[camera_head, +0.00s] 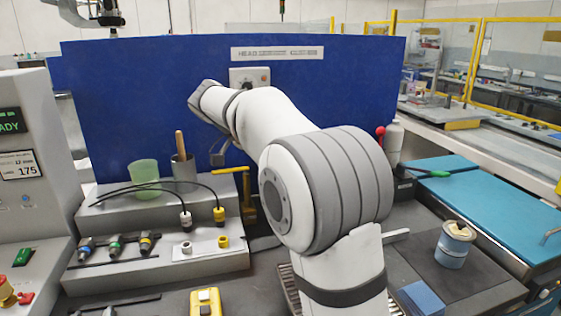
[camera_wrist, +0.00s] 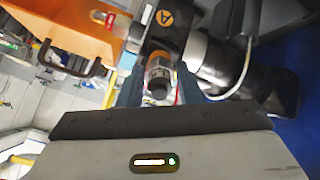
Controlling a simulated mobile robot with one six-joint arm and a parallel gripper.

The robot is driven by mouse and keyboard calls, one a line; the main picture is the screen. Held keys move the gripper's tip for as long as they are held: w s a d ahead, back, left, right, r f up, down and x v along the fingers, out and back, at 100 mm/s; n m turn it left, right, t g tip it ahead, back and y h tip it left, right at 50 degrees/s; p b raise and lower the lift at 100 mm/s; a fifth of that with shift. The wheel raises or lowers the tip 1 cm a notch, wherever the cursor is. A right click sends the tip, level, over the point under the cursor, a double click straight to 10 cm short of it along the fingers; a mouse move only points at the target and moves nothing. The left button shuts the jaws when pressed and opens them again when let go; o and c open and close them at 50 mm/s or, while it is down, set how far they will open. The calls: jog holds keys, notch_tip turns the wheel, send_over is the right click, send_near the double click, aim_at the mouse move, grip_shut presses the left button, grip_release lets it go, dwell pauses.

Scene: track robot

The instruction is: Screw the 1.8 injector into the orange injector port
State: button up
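In the wrist view my gripper (camera_wrist: 160,88) has its two grey fingers on either side of a short metal injector (camera_wrist: 158,75) with a dark near end, and looks shut on it. An orange band (camera_wrist: 161,55) shows just beyond the injector, against a dark housing with an orange triangle label (camera_wrist: 164,17). I cannot tell whether the band is the orange port's rim or how deep the injector sits. Its size marking is not readable.
An orange box with a black handle (camera_wrist: 80,45) lies at the upper left of the wrist view. A pale cable (camera_wrist: 245,62) runs on the right. In the head view, several colour-banded injectors (camera_head: 115,244) lie on a grey stepped stand (camera_head: 190,264), with a green cup (camera_head: 144,174) above.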

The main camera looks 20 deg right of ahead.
jog(key=o, duration=0.4)
jog(key=shift+c, duration=0.2)
